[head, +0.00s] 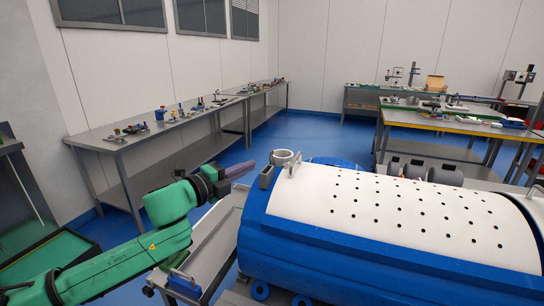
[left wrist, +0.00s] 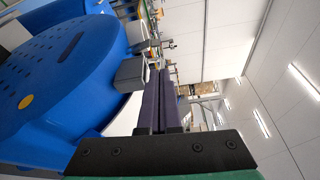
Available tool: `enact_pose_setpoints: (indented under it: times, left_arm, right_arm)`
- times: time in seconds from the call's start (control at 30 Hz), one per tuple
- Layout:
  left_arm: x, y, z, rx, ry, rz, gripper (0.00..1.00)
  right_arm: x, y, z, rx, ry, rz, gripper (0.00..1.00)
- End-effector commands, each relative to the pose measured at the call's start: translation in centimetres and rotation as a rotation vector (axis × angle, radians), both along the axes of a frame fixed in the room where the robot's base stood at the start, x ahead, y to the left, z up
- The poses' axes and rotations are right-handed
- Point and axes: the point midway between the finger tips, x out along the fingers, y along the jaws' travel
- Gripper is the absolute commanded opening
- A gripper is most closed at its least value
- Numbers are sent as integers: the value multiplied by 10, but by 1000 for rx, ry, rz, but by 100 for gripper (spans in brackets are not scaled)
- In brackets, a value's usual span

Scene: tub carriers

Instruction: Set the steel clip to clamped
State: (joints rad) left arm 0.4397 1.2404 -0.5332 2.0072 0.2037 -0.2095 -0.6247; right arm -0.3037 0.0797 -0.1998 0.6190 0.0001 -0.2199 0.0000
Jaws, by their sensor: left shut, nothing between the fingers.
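A blue tub (head: 300,262) with a white perforated cover (head: 400,205) fills the lower right of the head view. A small steel fitting that looks like the clip (head: 293,166) stands upright at the cover's far left corner. I cannot tell whether it is clamped. A grey block (head: 266,178) sits beside it on the tub's end; a grey block also shows in the left wrist view (left wrist: 130,75). My left gripper (head: 251,166) is shut and empty, just left of these parts, and seems apart from them. Its dark fingers also show in the left wrist view (left wrist: 158,75). My right gripper is out of view.
A grey ring-shaped part (head: 283,157) stands close to the gripper's fingertips. A grey tray-like frame (head: 205,245) lies beside the tub. Workbenches with small tools (head: 150,128) line the wall. Blue floor is free behind the gripper.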

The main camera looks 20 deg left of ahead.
Motion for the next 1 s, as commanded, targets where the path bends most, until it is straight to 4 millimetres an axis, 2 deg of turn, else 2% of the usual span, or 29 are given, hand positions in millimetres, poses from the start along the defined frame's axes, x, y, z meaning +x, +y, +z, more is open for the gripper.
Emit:
enact_pose_setpoints:
  times: [0.17,0.4,0.6,1.0]
  left_arm:
    - [16,-5,6,-8,0,3,0]
    - [62,-26,4,-7,1,0,0]
    - [88,-37,-1,-3,2,0,0]
    - [92,-39,-4,-2,2,1,0]
  right_arm:
    - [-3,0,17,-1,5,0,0]
    - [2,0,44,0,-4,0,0]
    - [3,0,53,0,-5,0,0]
    - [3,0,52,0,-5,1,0]
